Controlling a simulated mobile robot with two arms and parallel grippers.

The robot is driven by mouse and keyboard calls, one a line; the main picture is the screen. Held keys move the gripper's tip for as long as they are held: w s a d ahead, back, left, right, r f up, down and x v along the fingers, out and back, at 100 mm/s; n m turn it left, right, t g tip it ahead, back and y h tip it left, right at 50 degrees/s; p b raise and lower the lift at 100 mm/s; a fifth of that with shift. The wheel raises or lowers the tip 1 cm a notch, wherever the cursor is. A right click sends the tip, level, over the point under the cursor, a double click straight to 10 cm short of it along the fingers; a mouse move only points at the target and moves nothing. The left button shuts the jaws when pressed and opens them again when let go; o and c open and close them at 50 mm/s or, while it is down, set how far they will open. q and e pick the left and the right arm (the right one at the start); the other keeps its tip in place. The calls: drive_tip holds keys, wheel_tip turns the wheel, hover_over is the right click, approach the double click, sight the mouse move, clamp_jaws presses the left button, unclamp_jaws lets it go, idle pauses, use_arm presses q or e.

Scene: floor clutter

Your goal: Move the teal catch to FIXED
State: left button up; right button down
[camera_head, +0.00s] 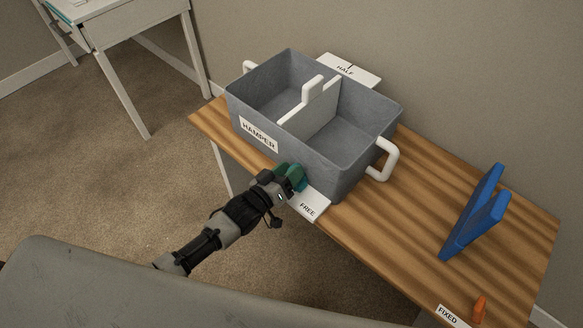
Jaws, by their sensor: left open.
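The teal catch (297,173) shows as a small teal piece at the front lower edge of the grey hamper, just above the white FREE label (307,209). My left gripper (284,178) is at the catch, with its jaws open. The gripper partly hides the catch, and I cannot tell whether they touch. The white FIXED label (448,315) is at the near right edge of the wooden table, next to a small orange piece (479,308). My right gripper is not in view.
A blue upright piece (470,220) stands on the right of the wooden table (400,225). The tabletop between hamper and blue piece is clear.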

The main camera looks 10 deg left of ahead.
use_arm(q)
drive_tip(key=v, duration=0.9)
drive_tip(key=shift+s+a+p, duration=0.2)
drive_tip(key=shift+s+p, duration=0.15)
drive_tip(key=shift+p, duration=0.1)
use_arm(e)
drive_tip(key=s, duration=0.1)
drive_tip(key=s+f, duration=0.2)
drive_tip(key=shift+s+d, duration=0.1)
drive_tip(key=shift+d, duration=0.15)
